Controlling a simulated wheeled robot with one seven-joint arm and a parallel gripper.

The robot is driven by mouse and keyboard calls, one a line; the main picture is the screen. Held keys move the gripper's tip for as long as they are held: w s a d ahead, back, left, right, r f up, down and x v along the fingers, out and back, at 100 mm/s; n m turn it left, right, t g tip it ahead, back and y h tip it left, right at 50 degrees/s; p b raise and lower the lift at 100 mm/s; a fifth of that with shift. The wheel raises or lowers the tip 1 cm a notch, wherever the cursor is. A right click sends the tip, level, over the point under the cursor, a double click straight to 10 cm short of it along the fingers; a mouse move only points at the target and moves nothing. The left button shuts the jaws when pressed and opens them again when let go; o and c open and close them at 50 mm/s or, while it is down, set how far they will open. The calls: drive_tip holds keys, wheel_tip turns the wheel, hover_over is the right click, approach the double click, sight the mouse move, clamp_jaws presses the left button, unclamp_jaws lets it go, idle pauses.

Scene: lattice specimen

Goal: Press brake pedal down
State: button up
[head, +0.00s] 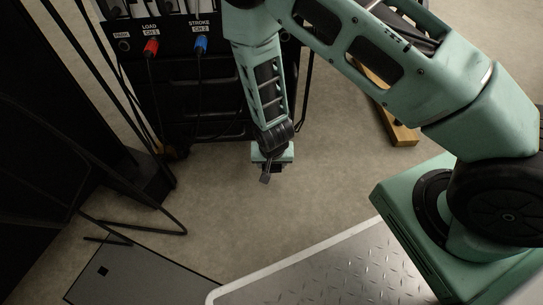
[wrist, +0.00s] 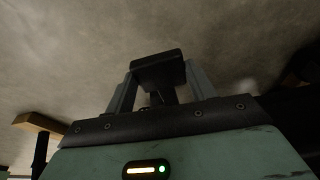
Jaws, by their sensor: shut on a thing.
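My gripper (head: 267,176) points down in front of the black cart (head: 200,95), low over the floor. In the wrist view its two grey fingers (wrist: 158,92) stand on either side of a black pad (wrist: 157,68), and the gripper is shut on it. A small dark piece also shows at the fingertips in the head view. I cannot tell whether this pad is the brake pedal or whether it joins the cart. No other brake pedal is clearly visible.
Red (head: 151,47) and blue (head: 201,43) plugs with hanging cables sit on the cart. A dark frame with thin bars (head: 135,226) and a grey floor plate (head: 130,272) are at left. A wooden piece (head: 404,133) lies at right. Bare floor (head: 235,220) lies below my gripper.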

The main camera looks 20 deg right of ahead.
sight(272, 169)
drive_tip(key=shift+s+f+t+h, duration=0.25)
drive_tip(key=shift+f+t+h, duration=0.05)
drive_tip(key=shift+f+t, duration=0.6)
drive_tip(key=shift+f+p, duration=0.3)
drive_tip(key=shift+p, duration=0.05)
drive_tip(key=shift+f, duration=0.35)
drive_tip(key=o, duration=1.4)
drive_tip(key=shift+f, duration=0.1)
drive_tip(key=shift+a+r+p, duration=0.1)
drive_tip(key=shift+r+p, duration=0.25)
drive_tip(key=shift+r, duration=0.1)
drive_tip(key=p+v, duration=0.9)
drive_tip(key=v, duration=0.7)
drive_tip(key=shift+s+r, duration=0.2)
drive_tip(key=shift+r, duration=0.1)
